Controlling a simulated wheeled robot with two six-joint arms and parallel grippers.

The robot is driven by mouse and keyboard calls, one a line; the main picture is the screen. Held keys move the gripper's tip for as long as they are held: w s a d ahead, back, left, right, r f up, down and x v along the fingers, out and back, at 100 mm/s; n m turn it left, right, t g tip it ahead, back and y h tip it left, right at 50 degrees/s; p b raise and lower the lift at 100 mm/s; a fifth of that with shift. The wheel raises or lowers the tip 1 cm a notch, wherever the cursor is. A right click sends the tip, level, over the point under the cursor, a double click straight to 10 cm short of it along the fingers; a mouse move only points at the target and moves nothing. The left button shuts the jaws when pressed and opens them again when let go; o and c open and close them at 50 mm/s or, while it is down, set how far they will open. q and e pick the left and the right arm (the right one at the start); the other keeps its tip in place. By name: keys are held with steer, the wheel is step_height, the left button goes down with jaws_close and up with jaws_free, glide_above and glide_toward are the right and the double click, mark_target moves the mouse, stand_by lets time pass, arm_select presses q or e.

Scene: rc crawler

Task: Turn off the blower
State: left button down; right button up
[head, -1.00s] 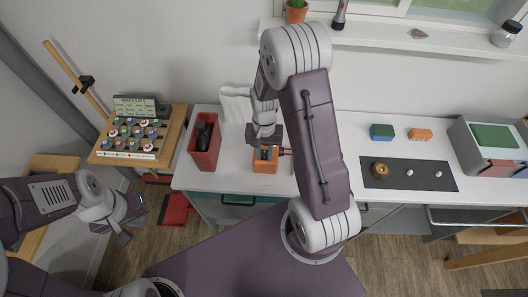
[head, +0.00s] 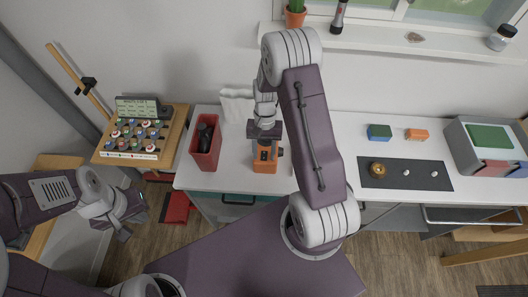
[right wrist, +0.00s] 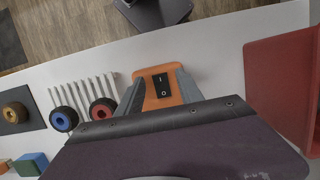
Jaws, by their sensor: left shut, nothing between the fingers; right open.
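The blower is an orange housing (head: 265,157) on the white counter, next to the red bin. In the right wrist view its orange face (right wrist: 168,72) carries a black rocker switch (right wrist: 161,85) marked I and O. I cannot tell which side is pressed. My right gripper (head: 264,131) is at the blower's back side in the head view. In the right wrist view its two grey fingers are apart, one on each side of the switch; contact is unclear. My left gripper (head: 124,230) is shut and empty, low at the left, away from the counter.
A red bin (head: 205,160) with dark contents stands left of the blower. A white rack (right wrist: 84,92) with wheels is on its other side. A dark mat (head: 404,184), coloured blocks and a control board (head: 133,153) are farther off.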

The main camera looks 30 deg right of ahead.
mark_target(264, 151)
steer(key=b+v, duration=0.1)
steer(key=v, duration=0.8)
